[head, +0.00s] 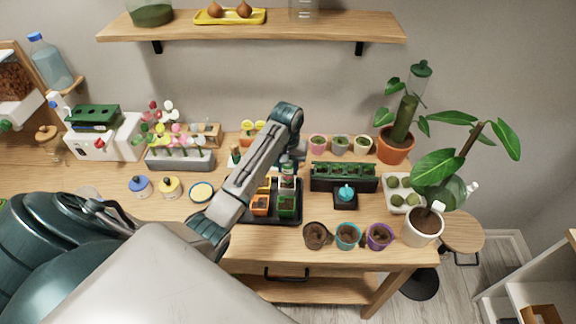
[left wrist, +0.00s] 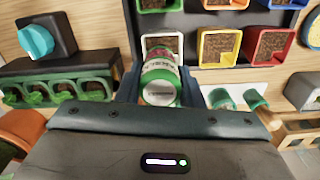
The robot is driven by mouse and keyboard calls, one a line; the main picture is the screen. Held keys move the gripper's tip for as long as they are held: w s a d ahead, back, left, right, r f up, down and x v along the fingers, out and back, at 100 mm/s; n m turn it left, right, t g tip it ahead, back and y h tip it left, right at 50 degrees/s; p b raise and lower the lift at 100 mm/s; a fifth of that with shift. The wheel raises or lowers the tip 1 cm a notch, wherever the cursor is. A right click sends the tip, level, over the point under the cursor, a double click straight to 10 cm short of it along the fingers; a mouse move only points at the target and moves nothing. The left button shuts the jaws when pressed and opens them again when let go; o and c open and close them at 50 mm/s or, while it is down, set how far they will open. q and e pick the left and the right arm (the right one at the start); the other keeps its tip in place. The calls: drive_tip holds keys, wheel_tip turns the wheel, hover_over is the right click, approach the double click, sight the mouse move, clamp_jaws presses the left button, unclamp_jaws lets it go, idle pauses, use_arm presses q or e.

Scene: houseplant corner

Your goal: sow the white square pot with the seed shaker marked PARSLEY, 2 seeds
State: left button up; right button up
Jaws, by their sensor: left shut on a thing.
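My left gripper (head: 288,170) is shut on a seed shaker and holds it over the dark tray (head: 262,220) of square pots. In the left wrist view the shaker (left wrist: 160,82) is green and white with a printed label, between the fingers; I cannot read its name. The white square pot (head: 287,183) is partly hidden below the gripper in the head view. In the left wrist view the white pot (left wrist: 149,40) holds brown soil, just beyond the shaker. I cannot see any seeds. My right gripper is not in view.
Orange and green square pots stand close by in the tray. A dark box with a teal knob (head: 346,194) and a green planter strip (head: 343,178) stand to the right. Several round pots (head: 348,236) line the front edge. Other green-capped shakers (left wrist: 255,98) are near the tray.

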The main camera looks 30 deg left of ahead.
use_arm(q)
drive_tip(key=shift+f, duration=0.35)
idle(1.3)
